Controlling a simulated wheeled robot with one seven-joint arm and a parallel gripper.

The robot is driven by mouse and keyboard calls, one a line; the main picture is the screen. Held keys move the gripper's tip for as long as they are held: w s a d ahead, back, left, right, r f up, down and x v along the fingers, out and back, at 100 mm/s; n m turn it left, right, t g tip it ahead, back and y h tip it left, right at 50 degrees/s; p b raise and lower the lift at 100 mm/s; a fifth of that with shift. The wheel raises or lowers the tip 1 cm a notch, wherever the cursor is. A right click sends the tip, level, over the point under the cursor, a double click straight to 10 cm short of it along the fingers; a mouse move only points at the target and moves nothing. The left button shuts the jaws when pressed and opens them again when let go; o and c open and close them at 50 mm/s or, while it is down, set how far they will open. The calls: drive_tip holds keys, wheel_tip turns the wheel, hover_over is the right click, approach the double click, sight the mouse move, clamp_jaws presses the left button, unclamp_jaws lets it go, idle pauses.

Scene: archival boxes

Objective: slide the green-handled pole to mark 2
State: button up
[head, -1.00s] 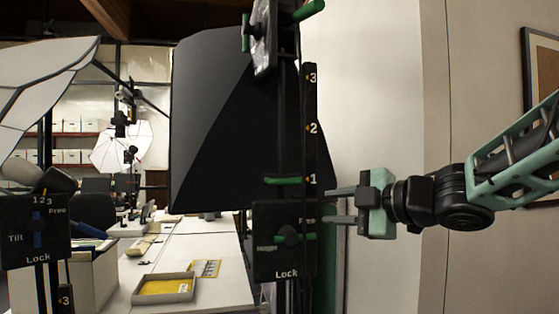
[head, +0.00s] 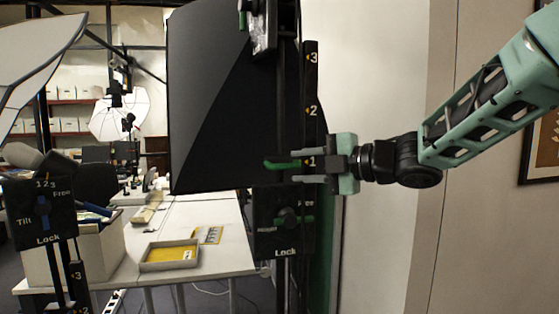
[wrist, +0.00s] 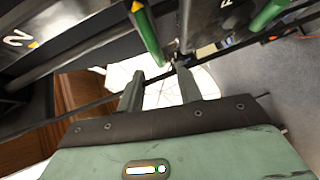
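The green-handled pole stands in the middle of the head view, in front of a large black softbox. Its green handle (head: 282,164) sits level with mark 1 on the black scale (head: 311,85); mark 2 (head: 312,111) is above it. Below is a black panel (head: 275,240) with a green lever (head: 300,219) lying roughly sideways. My gripper (head: 298,169) is open at the handle's right end. In the wrist view, the green handle (wrist: 146,35) lies just beyond my open fingers (wrist: 160,85); I cannot tell whether they touch it.
A second stand with a blue lever (head: 43,208) is at the left, with its own scale. A white table (head: 215,262) with a grey tray (head: 170,255) lies behind. A pale wall (head: 375,90) and picture frame (head: 541,130) are at the right.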

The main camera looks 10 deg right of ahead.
sight(284, 167)
drive_tip(key=p+x, duration=0.1)
drive_tip(key=x, duration=0.5)
drive_tip(key=shift+a, duration=0.1)
